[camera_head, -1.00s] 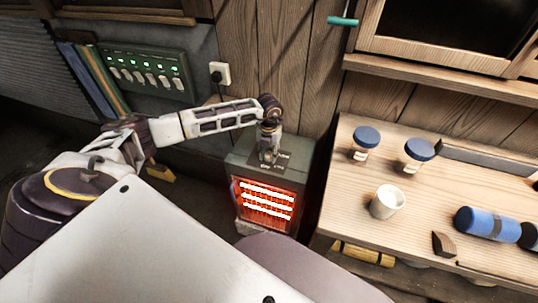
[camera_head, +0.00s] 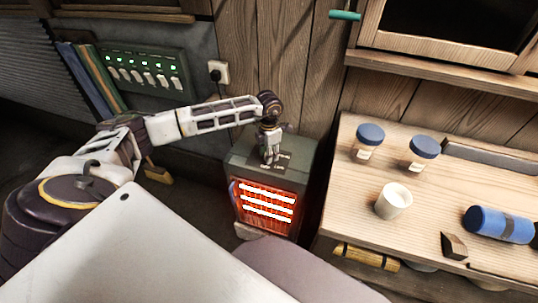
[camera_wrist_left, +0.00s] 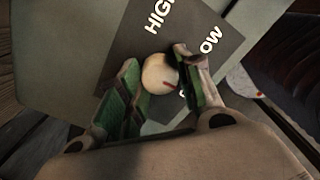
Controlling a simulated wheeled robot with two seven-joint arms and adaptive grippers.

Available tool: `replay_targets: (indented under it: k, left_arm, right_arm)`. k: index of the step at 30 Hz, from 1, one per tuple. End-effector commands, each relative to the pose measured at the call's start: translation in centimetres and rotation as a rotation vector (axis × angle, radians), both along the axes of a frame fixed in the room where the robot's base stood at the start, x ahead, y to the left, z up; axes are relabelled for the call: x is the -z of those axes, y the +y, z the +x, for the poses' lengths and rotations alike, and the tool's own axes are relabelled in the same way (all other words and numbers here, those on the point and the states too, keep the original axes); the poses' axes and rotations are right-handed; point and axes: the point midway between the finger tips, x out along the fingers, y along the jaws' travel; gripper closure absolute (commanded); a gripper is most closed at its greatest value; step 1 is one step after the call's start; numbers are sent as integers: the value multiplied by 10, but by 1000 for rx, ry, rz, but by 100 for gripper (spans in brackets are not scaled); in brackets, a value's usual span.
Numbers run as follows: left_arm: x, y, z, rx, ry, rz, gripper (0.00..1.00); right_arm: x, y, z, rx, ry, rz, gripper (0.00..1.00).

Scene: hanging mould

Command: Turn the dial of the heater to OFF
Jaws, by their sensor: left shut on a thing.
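The heater (camera_head: 240,160) stands on the floor left of the wooden table, its front bars (camera_head: 267,203) glowing orange-red. Its dial sits on a dark plate on top. In the left wrist view the dial (camera_wrist_left: 160,74) is a round, pale knob with a red mark at its lower right. The plate (camera_wrist_left: 125,50) reads HIGH and a partly covered word ending OW; a third label is mostly hidden by a finger. My left gripper (camera_head: 270,158) reaches down onto the heater top; in the wrist view its green-padded fingers (camera_wrist_left: 158,90) are shut on the dial. My right gripper is not in view.
The wooden table (camera_head: 350,215) holds two blue-lidded jars (camera_head: 369,138), a white cup (camera_head: 393,201), a blue cylinder (camera_head: 495,223) and a small dark wedge. A green-lit switch panel (camera_head: 145,72) and a wall socket (camera_head: 218,72) are behind my left arm.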

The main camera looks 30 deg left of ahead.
Motion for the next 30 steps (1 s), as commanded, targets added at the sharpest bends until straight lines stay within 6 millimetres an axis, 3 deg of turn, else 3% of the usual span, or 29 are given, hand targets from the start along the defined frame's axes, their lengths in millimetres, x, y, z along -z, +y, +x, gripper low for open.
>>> replay_targets:
  k: [8, 19, 20, 24, 30]
  left_arm:
    - [-1, 0, 1, 59, -3, -1, 89]
    - [-1, 0, 1, 63, -2, 0, 89]
    - [-1, 0, 1, 62, -3, -1, 63]
    - [-1, 0, 1, 62, -2, 0, 45]
    - [0, 0, 0, 62, -1, 0, 42]
  right_arm:
    - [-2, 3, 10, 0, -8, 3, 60]
    - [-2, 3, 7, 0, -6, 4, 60]
    - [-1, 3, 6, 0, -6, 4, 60]
    - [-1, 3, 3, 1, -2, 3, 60]
    - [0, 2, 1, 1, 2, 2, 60]
